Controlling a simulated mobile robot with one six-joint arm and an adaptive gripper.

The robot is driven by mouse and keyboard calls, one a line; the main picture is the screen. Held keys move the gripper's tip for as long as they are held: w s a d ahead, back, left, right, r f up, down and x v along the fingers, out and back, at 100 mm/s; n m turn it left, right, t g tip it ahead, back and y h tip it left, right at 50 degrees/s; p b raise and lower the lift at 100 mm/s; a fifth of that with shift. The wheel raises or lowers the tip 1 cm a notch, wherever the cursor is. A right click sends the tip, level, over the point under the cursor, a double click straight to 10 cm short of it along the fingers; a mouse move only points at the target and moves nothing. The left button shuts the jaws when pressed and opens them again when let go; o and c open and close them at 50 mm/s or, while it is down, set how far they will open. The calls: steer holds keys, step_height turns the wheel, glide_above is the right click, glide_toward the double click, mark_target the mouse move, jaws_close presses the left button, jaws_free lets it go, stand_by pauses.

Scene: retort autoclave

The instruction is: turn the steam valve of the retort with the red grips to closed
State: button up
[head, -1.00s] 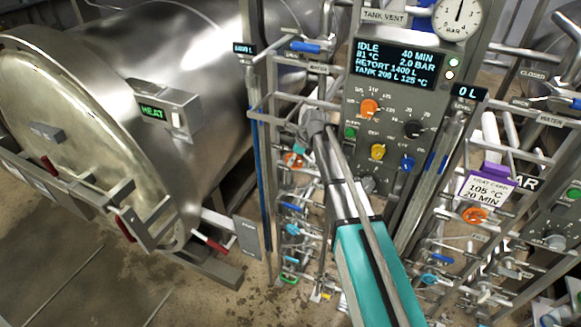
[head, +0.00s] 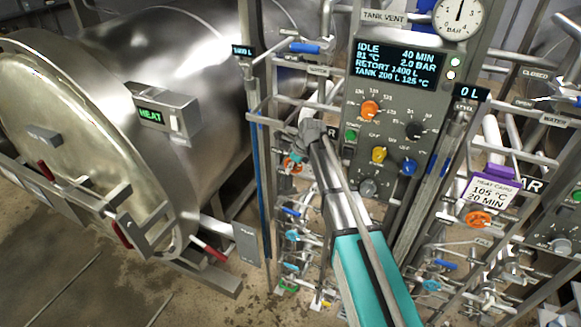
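The retort (head: 190,70) with red grips (head: 122,233) on its door is a large steel cylinder at left. Its sign reads HEAT. Beside it stands a pipe rack with several small valves. An orange valve handwheel (head: 290,164) sits on the rack just left of my gripper, partly covered; I cannot read a label that names it as the steam valve. My gripper (head: 308,132) reaches up to the rack in front of the pipes, close to this handwheel. Its fingers are small and merge with the pipework, so I cannot tell whether they are open or touching anything.
A control panel (head: 345,155) with a screen reading IDLE and coloured knobs stands right of my gripper. A second orange handwheel (head: 478,219) is below a purple-topped heat card (head: 491,190) at right. Pipes crowd the rack. The floor (head: 90,285) at lower left is mostly clear.

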jaws_close()
steer(key=shift+f+t+y+b, duration=0.1)
steer(key=shift+t+y+b, duration=0.2)
steer(key=shift+y+b, duration=0.6)
steer(key=shift+r+y, duration=0.2)
steer(key=shift+y, duration=0.3)
steer(key=o, duration=0.5)
jaws_free()
